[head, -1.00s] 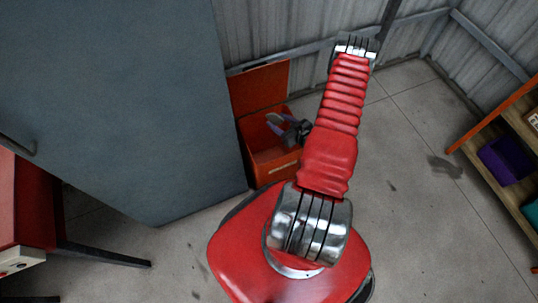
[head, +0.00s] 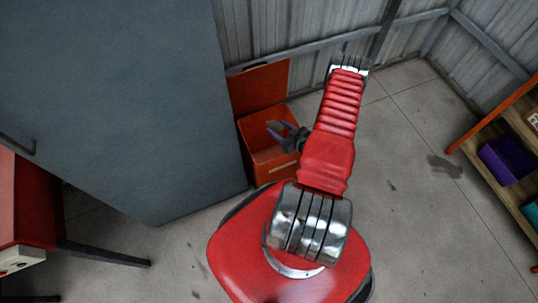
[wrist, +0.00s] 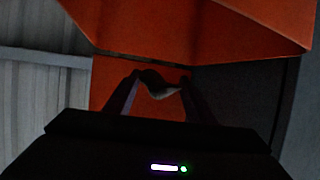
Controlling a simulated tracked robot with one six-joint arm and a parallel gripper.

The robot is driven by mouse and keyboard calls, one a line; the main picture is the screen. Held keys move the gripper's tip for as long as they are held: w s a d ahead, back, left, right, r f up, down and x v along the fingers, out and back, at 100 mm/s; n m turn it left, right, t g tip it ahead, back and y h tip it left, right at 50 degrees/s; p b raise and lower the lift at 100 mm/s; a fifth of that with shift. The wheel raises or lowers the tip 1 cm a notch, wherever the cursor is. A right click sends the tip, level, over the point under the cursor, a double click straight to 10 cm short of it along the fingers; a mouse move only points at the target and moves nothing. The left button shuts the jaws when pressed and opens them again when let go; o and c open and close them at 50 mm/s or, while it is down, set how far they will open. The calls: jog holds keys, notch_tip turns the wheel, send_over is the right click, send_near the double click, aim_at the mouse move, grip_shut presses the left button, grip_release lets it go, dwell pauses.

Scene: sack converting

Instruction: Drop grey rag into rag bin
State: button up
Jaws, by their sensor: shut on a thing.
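The rag bin (head: 265,176) is an orange-red box on the floor beside the grey cabinet, with its lid (head: 262,88) standing open against the wall. My gripper (head: 274,131) is at the bin's open top, over its right side in the head view. In the wrist view my gripper (wrist: 158,86) is shut on the grey rag (wrist: 158,84), a small dark grey bundle between the fingertips. The bin's orange surfaces (wrist: 200,28) show behind and above it. The rag is hard to make out in the head view.
A tall grey cabinet (head: 120,100) stands close on the bin's left. The corrugated wall (head: 300,40) is behind it. A shelf with a purple bin (head: 505,162) stands at the far right.

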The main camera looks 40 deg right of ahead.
jog(key=o, duration=1.1)
jog(key=shift+o, duration=0.2)
jog(key=v, duration=1.3)
jog(key=shift+s+r, duration=0.15)
jog(key=shift+s, duration=0.15)
